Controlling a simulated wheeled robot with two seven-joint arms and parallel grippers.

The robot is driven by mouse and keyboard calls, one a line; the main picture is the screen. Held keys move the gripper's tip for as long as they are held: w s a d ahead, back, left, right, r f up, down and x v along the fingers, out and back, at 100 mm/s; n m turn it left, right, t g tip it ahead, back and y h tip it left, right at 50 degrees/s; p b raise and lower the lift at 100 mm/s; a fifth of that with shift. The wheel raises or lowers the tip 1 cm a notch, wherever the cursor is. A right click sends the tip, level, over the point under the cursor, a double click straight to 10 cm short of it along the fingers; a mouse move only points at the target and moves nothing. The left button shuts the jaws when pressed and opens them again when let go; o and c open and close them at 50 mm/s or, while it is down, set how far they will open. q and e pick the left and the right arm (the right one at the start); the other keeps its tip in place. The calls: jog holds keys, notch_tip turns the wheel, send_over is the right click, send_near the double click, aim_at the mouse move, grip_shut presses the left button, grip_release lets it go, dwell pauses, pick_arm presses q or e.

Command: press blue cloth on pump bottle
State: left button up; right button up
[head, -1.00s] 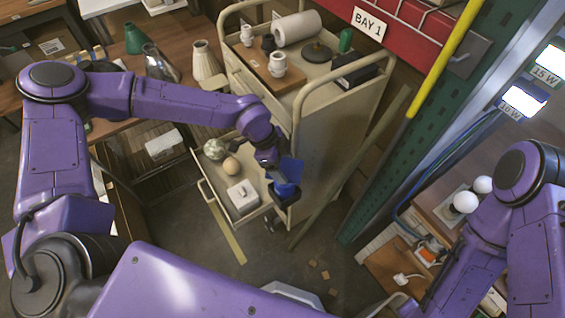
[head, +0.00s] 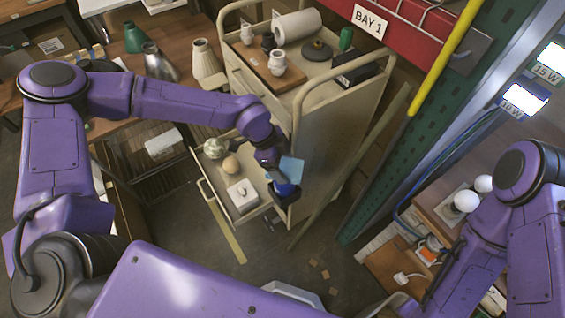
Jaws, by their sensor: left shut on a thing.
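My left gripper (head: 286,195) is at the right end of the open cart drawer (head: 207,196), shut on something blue. A light blue flat piece, which looks like the blue cloth (head: 292,168), stands out above the jaws. A darker, rounded blue patch (head: 283,187) shows between the dark fingers; I cannot tell whether it is cloth or part of a bottle. No pump bottle can be made out for sure. My right arm is at the lower right, and its gripper cannot be made out.
The drawer holds a marbled ball (head: 215,148), a tan egg-shaped thing (head: 231,166) and a white block (head: 243,195). The cart top (head: 262,82) carries a paper roll (head: 297,28) and white jars. A green post (head: 385,170) stands to the right.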

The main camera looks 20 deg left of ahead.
aim_at(282, 166)
pick_arm(q)
jog(key=shift+r+p, duration=2.65)
jog(key=shift+r, duration=0.9)
jog(key=shift+f, duration=0.1)
